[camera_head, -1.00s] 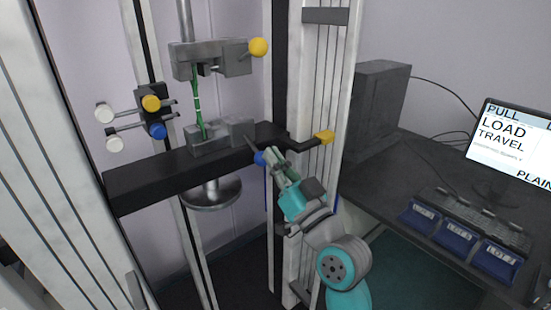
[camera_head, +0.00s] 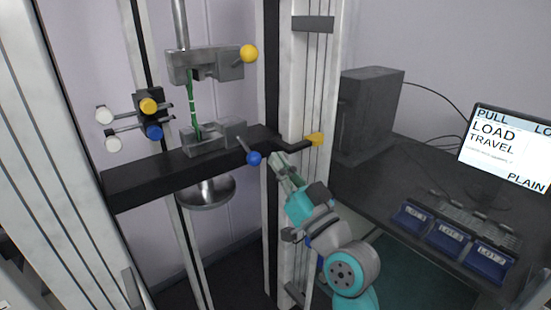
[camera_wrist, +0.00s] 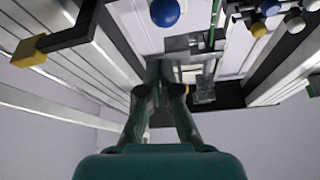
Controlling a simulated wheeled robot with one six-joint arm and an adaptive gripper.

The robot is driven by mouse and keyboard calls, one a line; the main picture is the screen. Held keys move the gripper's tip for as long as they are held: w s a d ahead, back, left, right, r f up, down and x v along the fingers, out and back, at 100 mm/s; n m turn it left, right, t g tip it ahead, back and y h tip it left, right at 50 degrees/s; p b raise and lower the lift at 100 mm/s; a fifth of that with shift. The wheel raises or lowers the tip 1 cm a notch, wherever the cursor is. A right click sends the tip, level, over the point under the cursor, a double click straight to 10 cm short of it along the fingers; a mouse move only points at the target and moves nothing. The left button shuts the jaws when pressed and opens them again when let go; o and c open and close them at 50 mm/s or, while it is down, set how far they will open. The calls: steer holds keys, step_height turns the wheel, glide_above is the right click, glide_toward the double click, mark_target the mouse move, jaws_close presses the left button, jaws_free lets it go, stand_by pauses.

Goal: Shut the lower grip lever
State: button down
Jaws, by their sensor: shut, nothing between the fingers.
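The lower grip (camera_head: 214,138) is a grey block on the black crosshead (camera_head: 150,180). Its lever ends in a blue ball (camera_head: 254,158) and slants down to the right from the grip's right end. In the wrist view the blue ball (camera_wrist: 165,12) is at the top, beyond the fingers. My gripper (camera_head: 276,158) is shut and empty, just right of the blue ball, with a small gap showing between them. In the wrist view my fingers (camera_wrist: 167,72) point forward, below the ball in the picture. A green strip (camera_head: 193,105) runs between the upper grip (camera_head: 205,65) and the lower grip.
The upper grip's lever has a yellow ball (camera_head: 249,53). A yellow-tipped black arm (camera_head: 314,139) sticks out just above and right of my gripper. White frame columns (camera_head: 305,90) stand close by. Blue lot bins (camera_head: 448,238) and a monitor (camera_head: 508,145) are on the right desk.

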steer(key=s+d+f, duration=0.1)
steer(key=s+f, duration=0.2)
steer(key=f, duration=0.3)
steer(key=shift+s+d, duration=0.2)
steer(key=shift+d, duration=0.2)
steer(key=shift+f, duration=0.2)
steer(key=s+d+f+m+g+h, duration=0.1)
steer(key=s+d+f+m+h, duration=0.3)
steer(key=s+f, duration=0.65)
steer(key=s+d+f+m+g+h, duration=0.1)
steer(key=s+d+f+h, duration=0.55)
steer(key=f, duration=0.75)
steer(key=s+f+g, duration=0.1)
steer(key=s, duration=1.2)
steer(key=s+d+f+n+g, duration=0.1)
steer(key=s+f+g, duration=0.1)
steer(key=s, duration=1.2)
steer(key=shift+d+h, duration=0.25)
steer(key=shift+h, duration=0.2)
steer(key=shift+f, duration=0.1)
